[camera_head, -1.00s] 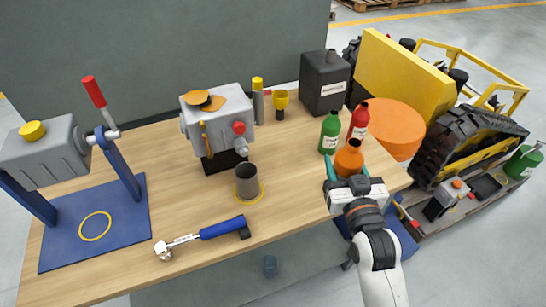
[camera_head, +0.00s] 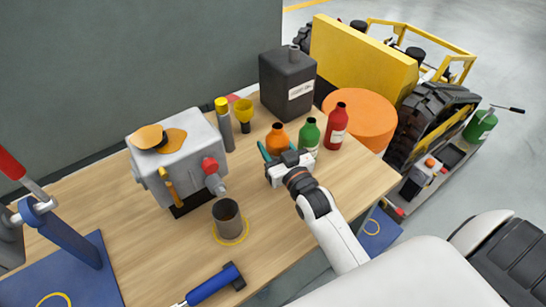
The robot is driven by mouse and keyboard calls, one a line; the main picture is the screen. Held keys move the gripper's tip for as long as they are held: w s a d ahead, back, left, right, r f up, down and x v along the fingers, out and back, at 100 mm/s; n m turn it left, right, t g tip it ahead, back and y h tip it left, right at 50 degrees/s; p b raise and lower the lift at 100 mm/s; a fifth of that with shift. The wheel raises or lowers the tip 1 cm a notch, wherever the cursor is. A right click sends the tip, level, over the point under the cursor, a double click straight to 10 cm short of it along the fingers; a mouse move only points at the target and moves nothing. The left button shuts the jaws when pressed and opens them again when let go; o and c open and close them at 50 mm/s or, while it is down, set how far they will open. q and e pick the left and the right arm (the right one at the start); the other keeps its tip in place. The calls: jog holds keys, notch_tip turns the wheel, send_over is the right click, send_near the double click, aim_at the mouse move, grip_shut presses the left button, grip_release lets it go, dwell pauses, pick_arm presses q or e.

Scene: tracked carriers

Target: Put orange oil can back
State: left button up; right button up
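The orange oil can (camera_head: 277,137) is upright at the back right of the wooden table, just left of the green bottle (camera_head: 308,134). The red bottle (camera_head: 337,126) stands further right. My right gripper (camera_head: 273,150) reaches in from the front right, its teal fingers around the orange can's lower part. It looks shut on the can; the near finger and the can's base are partly hidden by the gripper body, so I cannot tell whether the can touches the table. My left gripper is not in view.
A black canister (camera_head: 287,82) stands behind the bottles. A blue-handled tool (camera_head: 212,286) lies in front. A tracked carrier (camera_head: 440,115) stands beyond the table.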

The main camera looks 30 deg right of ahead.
aim_at(274, 157)
notch_tip(274, 157, down, 4)
jog(key=shift+w+r, duration=0.1)
jog(key=shift+r, duration=0.15)
jog(key=shift+f, duration=0.2)
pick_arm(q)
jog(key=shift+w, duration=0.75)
pick_arm(e)
jog(key=shift+f, duration=0.15)
jog(key=o, duration=1.1)
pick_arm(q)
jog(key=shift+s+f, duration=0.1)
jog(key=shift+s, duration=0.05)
pick_arm(e)
jog(key=shift+o, duration=0.2)
